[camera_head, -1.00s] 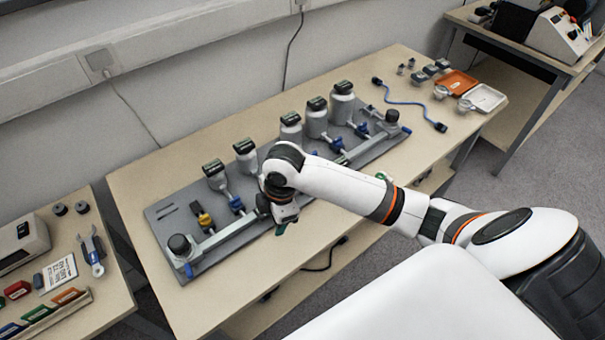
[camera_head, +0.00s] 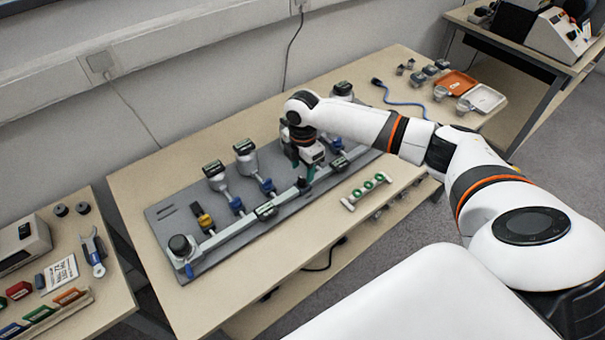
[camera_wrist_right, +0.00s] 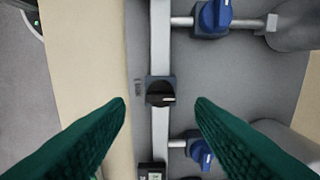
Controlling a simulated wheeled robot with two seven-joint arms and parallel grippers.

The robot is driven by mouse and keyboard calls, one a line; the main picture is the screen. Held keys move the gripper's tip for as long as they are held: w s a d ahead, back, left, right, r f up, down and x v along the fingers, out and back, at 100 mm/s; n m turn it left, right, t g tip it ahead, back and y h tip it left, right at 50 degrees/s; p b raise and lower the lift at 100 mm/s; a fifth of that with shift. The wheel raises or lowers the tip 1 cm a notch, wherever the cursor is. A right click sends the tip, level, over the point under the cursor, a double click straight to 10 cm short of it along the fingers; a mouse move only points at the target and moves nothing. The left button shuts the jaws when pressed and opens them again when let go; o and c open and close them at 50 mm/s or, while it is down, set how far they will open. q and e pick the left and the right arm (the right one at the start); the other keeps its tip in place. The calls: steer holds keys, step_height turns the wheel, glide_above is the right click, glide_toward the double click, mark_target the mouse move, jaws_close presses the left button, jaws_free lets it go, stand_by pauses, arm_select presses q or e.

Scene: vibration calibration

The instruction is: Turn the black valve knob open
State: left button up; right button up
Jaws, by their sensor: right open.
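The black valve knob (camera_wrist_right: 160,92) sits on the pale pipe of the grey panel in the right wrist view. Its white pointer mark faces right, across the pipe. In the head view it is a small dark spot (camera_head: 302,184) just below my right gripper (camera_head: 311,172). The green fingers of my right gripper (camera_wrist_right: 161,103) are open and empty. The knob appears between the fingertips in the picture, apart from both. Whether the fingers are level with it cannot be told. My left gripper is in no view.
The grey panel (camera_head: 165,224) also carries blue-handled valves (camera_wrist_right: 213,17), a yellow valve (camera_head: 205,220) and several grey canisters with dark tops. A white holder with green rings (camera_head: 367,190) lies on the table front. The right arm covers part of the panel.

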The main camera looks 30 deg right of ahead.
mark_target(303, 179)
steer(key=shift+f, duration=1.85)
